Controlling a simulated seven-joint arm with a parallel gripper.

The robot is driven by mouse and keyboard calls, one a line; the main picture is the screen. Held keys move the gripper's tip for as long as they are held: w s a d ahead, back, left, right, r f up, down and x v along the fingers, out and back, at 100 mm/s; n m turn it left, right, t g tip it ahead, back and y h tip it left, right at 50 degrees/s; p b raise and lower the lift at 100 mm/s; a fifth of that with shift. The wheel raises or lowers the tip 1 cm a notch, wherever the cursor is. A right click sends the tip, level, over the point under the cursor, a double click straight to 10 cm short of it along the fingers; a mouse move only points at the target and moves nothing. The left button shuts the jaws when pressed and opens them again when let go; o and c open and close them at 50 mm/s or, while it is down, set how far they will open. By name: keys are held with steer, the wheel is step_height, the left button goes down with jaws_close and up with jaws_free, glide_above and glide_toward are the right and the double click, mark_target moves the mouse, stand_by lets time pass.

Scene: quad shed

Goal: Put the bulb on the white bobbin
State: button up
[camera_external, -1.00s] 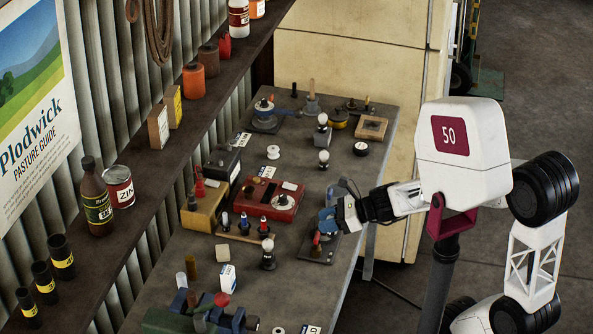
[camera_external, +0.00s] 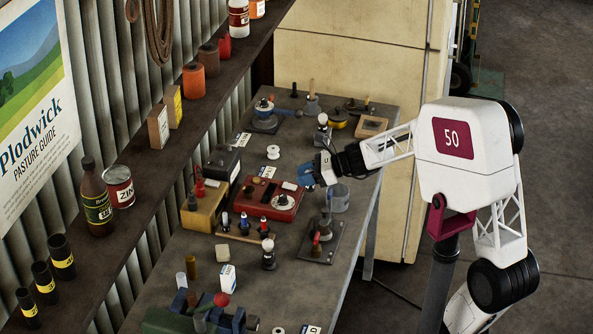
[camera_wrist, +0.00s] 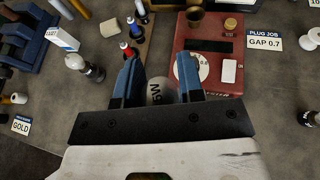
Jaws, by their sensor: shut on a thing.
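A white bobbin (camera_external: 273,152) stands upright on the bench, left of my gripper in the external view. My gripper (camera_external: 307,176) is above the bench, just right of the red box. The bulb's lower part is hidden by the gripper. In the external view the held bulb cannot be made out. Other white bulbs on dark bases stand at the front (camera_external: 268,245) and back (camera_external: 322,120).
The red box (camera_external: 268,197) with a white disc lies left of my gripper. Bench around the bobbin is fairly clear.

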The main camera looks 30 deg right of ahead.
steer(key=w+d+f, duration=0.2)
steer(key=w+d, duration=0.1)
steer(key=w, duration=0.6)
steer(key=w+d+f, duration=0.2)
steer(key=w+d, duration=0.2)
steer(key=w, duration=0.5)
steer(key=shift+w+f, duration=0.2)
steer(key=shift+w, duration=0.2)
steer(key=shift+w, duration=0.1)
glide_above(269, 148)
steer(key=shift+s+f, duration=0.45)
steer(key=shift+f, duration=0.25)
steer(key=shift+w, duration=0.4)
steer(key=shift+f, duration=1.8)
steer(key=shift+f, duration=0.15)
